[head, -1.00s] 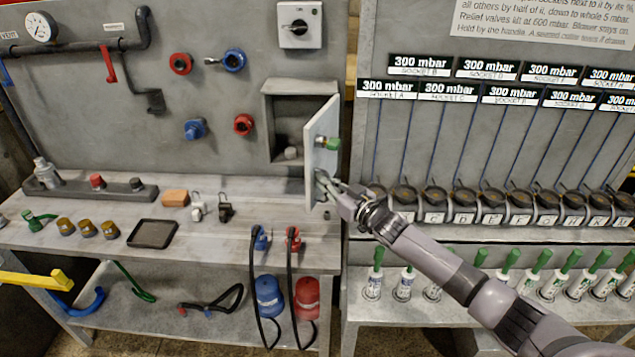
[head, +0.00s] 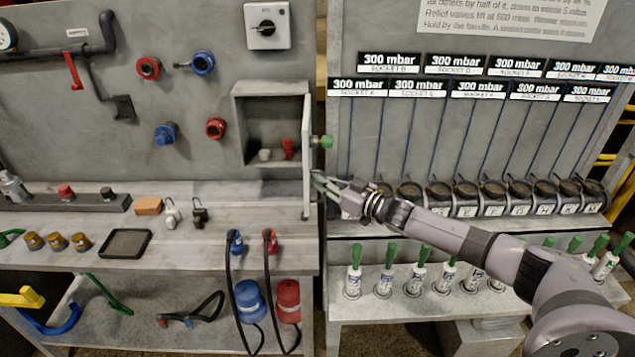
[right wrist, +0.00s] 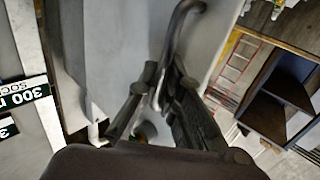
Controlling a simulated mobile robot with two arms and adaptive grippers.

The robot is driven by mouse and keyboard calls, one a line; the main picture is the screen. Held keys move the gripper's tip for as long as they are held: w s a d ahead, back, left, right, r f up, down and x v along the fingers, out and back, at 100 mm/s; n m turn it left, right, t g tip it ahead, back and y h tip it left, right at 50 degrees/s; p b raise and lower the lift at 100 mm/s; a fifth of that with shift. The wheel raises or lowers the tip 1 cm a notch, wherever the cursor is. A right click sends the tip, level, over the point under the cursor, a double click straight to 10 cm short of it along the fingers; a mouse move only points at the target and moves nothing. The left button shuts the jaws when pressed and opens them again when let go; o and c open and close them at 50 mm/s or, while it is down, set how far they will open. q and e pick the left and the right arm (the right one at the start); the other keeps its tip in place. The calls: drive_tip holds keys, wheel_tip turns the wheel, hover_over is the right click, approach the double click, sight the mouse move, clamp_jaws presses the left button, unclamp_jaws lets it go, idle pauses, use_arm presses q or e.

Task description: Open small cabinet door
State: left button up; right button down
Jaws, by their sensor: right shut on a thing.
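The small grey wall cabinet (head: 237,128) is in the head view, with its door (head: 306,150) swung out from the right side and seen almost edge-on. A green knob (head: 325,141) shows at the door's outer side. A pale item (head: 265,154) and a red item (head: 288,148) stand inside the cabinet. My right gripper (head: 322,182) is at the lower part of the door, shut on its handle; the grip itself is small in the head view. In the right wrist view the fingers (right wrist: 160,105) close around the curved grey handle (right wrist: 178,35). My left gripper is out of view.
The workbench (head: 60,225) below holds a brick, a dark tray (head: 125,243) and small fittings. A rack of labelled sockets (head: 465,195) stands right of the door, with green-topped bottles (head: 420,262) below it. My right arm passes in front of the rack.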

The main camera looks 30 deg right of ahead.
idle(0.3)
drive_tip(key=c, duration=2)
unclamp_jaws()
drive_tip(key=shift+s, duration=0.1)
drive_tip(key=shift+v, duration=6)
